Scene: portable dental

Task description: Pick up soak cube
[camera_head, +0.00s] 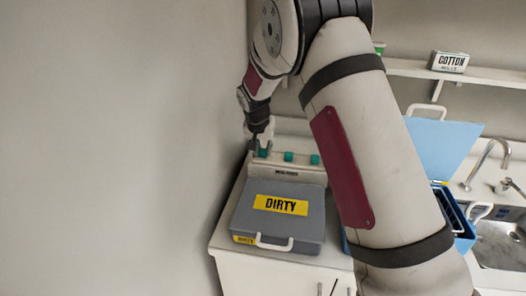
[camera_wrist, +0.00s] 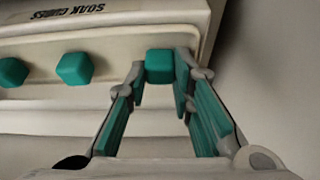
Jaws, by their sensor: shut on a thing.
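Teal soak cubes stand in a row on a pale holder, labelled "SOAK CUBES" in the wrist view (camera_wrist: 110,22). The leftmost cube in the head view (camera_head: 263,153) is between my gripper's fingertips (camera_wrist: 160,72); the wrist view shows this soak cube (camera_wrist: 159,62) at the far end of the fingers. My gripper is shut on it. The cube appears level with its neighbours; I cannot tell if it touches the holder. The middle cube (camera_head: 289,157) and the right cube (camera_head: 314,160) stand free; both also show in the wrist view.
A grey case marked "DIRTY" (camera_head: 284,223) lies in front of the holder on the counter. A blue open box (camera_head: 463,229) and a sink (camera_head: 500,246) are at the right. A shelf with a cotton rolls box (camera_head: 448,62) is above. A wall is close on the left.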

